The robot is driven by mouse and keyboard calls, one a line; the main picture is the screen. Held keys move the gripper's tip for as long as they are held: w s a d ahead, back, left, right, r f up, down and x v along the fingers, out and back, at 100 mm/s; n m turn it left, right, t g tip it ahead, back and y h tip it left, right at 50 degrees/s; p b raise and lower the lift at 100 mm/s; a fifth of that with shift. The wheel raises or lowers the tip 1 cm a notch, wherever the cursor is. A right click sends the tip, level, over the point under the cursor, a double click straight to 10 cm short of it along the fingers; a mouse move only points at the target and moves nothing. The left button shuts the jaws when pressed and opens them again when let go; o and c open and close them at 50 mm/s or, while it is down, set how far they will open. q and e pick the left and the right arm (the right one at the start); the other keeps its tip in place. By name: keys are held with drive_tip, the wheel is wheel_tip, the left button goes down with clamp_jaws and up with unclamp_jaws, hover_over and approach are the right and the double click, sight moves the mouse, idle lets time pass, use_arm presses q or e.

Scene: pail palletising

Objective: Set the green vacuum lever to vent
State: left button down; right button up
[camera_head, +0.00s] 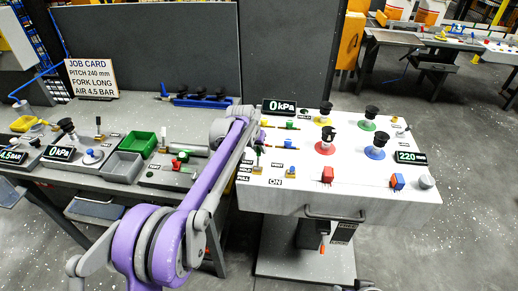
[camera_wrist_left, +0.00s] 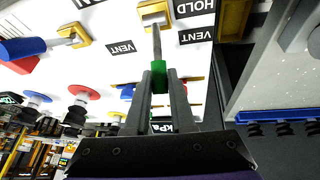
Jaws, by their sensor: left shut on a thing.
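The green vacuum lever has a green grip (camera_wrist_left: 160,74) on a thin metal stalk that rises from a gold base in the left wrist view. HOLD (camera_wrist_left: 193,8) and VENT (camera_wrist_left: 195,36) labels lie beside that base. I cannot tell which label the lever points at. My left gripper (camera_wrist_left: 160,82) is shut on the green grip, one dark finger on each side. In the head view my left gripper (camera_head: 257,150) is at the left edge of the white console (camera_head: 285,200), small and partly hidden by my purple arm. My right gripper is not in view.
A blue-tipped lever (camera_head: 291,171) stands just right of the green one. Red and blue knobs (camera_head: 376,146), a red switch (camera_head: 327,175) and a 0 kPa display (camera_head: 279,106) share the console. A grey bench (camera_head: 60,165) with green and grey bins adjoins on the left.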

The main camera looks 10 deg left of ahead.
use_arm(q)
drive_tip(key=c, duration=0.8)
unclamp_jaws()
drive_tip(key=shift+w, duration=0.15)
drive_tip(key=shift+o, duration=0.2)
drive_tip(key=v, duration=1)
drive_tip(key=shift+r, duration=0.35)
drive_tip(key=shift+s, duration=0.25)
drive_tip(key=s+a+f+y, duration=0.1)
drive_tip(key=s+a, duration=0.2)
drive_tip(key=s, duration=1.5)
drive_tip(key=s+a+f, duration=0.1)
drive_tip(key=s+f, duration=0.4)
drive_tip(key=s, duration=0.5)
drive_tip(key=s+a+f+n+y, duration=0.1)
drive_tip(key=s+a+f, duration=0.1)
drive_tip(key=s+f, duration=0.4)
drive_tip(key=s, duration=0.4)
drive_tip(key=shift+f+n, duration=0.25)
drive_tip(key=shift+n, duration=0.05)
